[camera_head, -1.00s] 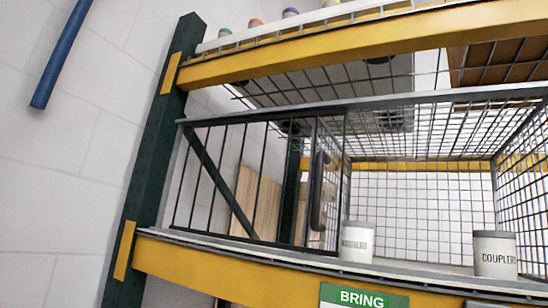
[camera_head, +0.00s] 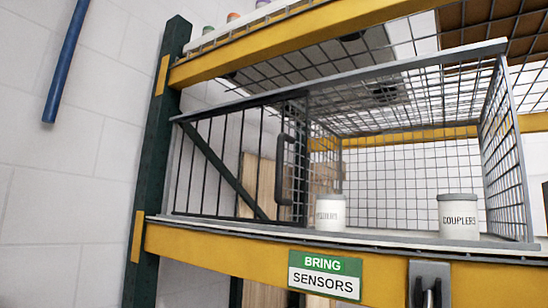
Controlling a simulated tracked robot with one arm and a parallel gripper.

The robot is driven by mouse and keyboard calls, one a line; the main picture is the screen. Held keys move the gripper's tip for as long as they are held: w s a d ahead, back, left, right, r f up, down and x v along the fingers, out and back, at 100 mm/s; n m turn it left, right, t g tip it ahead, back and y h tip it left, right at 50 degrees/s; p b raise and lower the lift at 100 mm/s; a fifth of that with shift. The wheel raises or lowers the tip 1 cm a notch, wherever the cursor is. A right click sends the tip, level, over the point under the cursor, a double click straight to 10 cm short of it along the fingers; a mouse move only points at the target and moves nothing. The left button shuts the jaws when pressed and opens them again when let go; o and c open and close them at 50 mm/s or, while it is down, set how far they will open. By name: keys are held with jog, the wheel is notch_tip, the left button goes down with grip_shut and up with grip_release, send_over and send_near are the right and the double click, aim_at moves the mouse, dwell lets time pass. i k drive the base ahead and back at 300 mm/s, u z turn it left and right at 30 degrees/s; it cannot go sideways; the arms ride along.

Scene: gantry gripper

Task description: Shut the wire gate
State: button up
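The wire gate (camera_head: 232,165) is a dark frame with upright bars and a diagonal brace. It covers the left part of the cage front, beside the green post. Its dark upright handle (camera_head: 284,170) is near its right edge. To the right of the gate the cage front is open. A canister whose label is partly hidden (camera_head: 329,211) stands just right of the gate, and a canister marked COUPLERS (camera_head: 459,216) stands farther right. My gripper is not in view.
A yellow beam (camera_head: 210,244) runs below the cage and carries a BRING SENSORS sign (camera_head: 325,275). A grey metal bracket (camera_head: 429,283) is at the bottom right. A green post (camera_head: 158,150) stands at the left. A blue pole (camera_head: 65,60) is on the white wall.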

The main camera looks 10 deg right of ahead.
aim_at(283, 137)
jog(key=z, duration=0.1)
jog(key=i, duration=1)
